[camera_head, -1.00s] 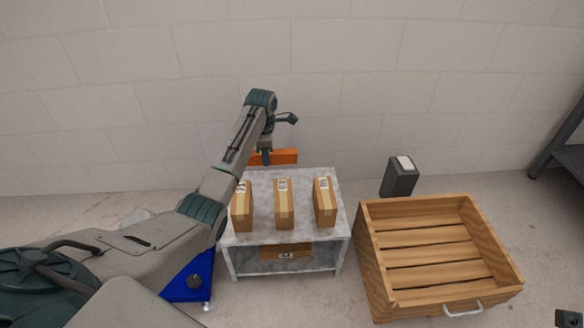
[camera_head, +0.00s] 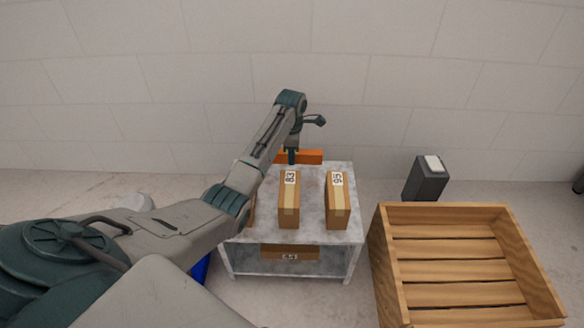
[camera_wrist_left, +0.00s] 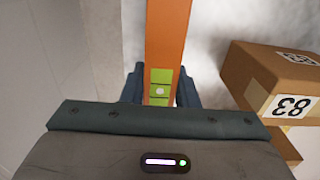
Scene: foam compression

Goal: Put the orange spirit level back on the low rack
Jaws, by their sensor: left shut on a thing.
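The orange spirit level (camera_head: 309,157) shows at the back edge of the low grey rack (camera_head: 314,205). My left gripper (camera_head: 291,155) is shut on it near its left part. In the left wrist view the level (camera_wrist_left: 167,40) runs away from between the fingers (camera_wrist_left: 160,92), with its green vial part at the jaws. I cannot tell whether the level touches the rack top or hangs just above or behind it. My right gripper is not in view.
Cardboard boxes stand on the rack top, a middle one (camera_head: 289,205) and a right one (camera_head: 337,205); a left one is mostly behind my arm. Another box (camera_head: 290,252) lies on the lower shelf. A wooden crate (camera_head: 512,225) and a dark grey bin (camera_head: 427,182) are at right.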

